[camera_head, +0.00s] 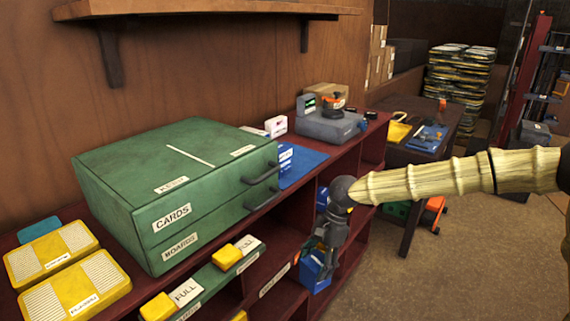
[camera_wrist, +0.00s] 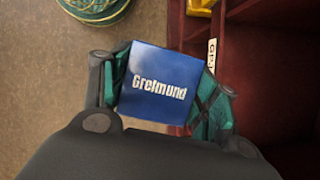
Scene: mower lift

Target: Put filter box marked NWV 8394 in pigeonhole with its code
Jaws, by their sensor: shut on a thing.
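My gripper (camera_head: 322,240) is shut on a blue box (camera_head: 310,274) in front of the dark red shelf unit (camera_head: 345,165). In the wrist view the blue box (camera_wrist: 152,100) sits between the green-padded fingers and shows the white word "Greimund" on its top face. No code NWV 8394 is readable on its visible face. The open compartments of the shelf unit (camera_wrist: 275,75) lie to the right in the wrist view. One white label there (camera_wrist: 212,50) begins "GPJ". Another shelf label (camera_head: 274,279) is too small to read, and the other pigeonhole labels are hidden.
A green cabinet (camera_head: 185,185) marked CARDS and BOARDS stands on the shelf top, with yellow boxes (camera_head: 50,255) at left. A yellow item (camera_wrist: 201,7) is in a compartment. A green coil (camera_wrist: 97,8) lies on the floor. Open floor (camera_head: 440,270) lies at right.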

